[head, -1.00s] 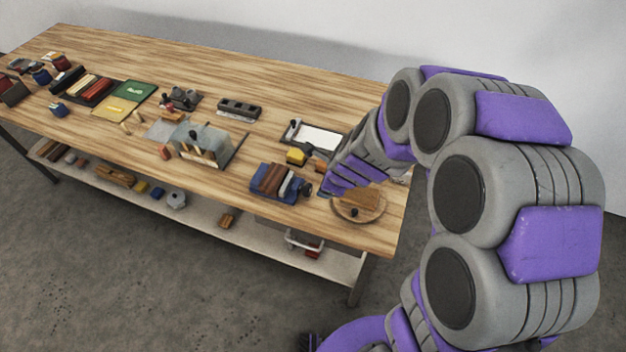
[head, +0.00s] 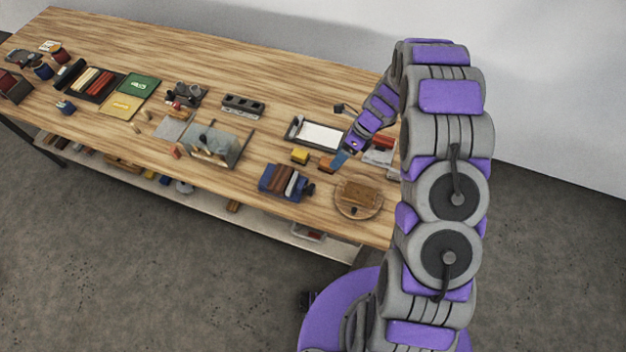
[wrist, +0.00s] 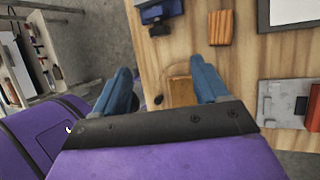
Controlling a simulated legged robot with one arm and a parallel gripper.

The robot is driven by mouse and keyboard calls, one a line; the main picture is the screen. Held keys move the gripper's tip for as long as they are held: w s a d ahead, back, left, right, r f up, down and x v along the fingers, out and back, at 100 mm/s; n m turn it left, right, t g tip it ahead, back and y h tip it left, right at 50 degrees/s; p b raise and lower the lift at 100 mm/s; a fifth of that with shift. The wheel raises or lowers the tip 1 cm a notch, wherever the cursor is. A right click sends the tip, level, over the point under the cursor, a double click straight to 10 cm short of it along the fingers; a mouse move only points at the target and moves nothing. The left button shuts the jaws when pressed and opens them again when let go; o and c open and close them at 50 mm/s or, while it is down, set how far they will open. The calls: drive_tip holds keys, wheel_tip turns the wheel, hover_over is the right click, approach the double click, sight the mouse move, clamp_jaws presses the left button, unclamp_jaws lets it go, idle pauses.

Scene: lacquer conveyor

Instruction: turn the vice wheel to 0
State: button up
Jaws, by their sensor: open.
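A blue vice-like holder (head: 279,180) with brown slats sits near the table's front edge, left of my gripper in the head view. A small dark knob or wheel (head: 309,189) shows at its right end; any marking on it is too small to read. Part of what looks like the same holder shows at the top of the wrist view (wrist: 160,10). My gripper (head: 340,158) is over the right part of the table, behind the holder and to its right. In the wrist view my gripper (wrist: 165,78) has its blue fingers apart, with nothing held between them.
A round wooden board (head: 345,206) with a wood block is right of the holder. Yellow (head: 300,156) and orange (head: 326,164) blocks and a white-topped tray (head: 320,135) stand behind. A grey plate with a red block (head: 384,142) is near my arm. Bare wood lies between them.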

sight(314, 186)
drive_tip(key=x, duration=1.7)
drive_tip(key=shift+f, duration=0.1)
drive_tip(key=c, duration=1.1)
drive_tip(key=shift+o, duration=0.2)
drive_tip(key=shift+s+a+t+b, duration=0.1)
drive_tip(key=shift+t+b, duration=0.2)
drive_tip(key=shift+b, duration=0.15)
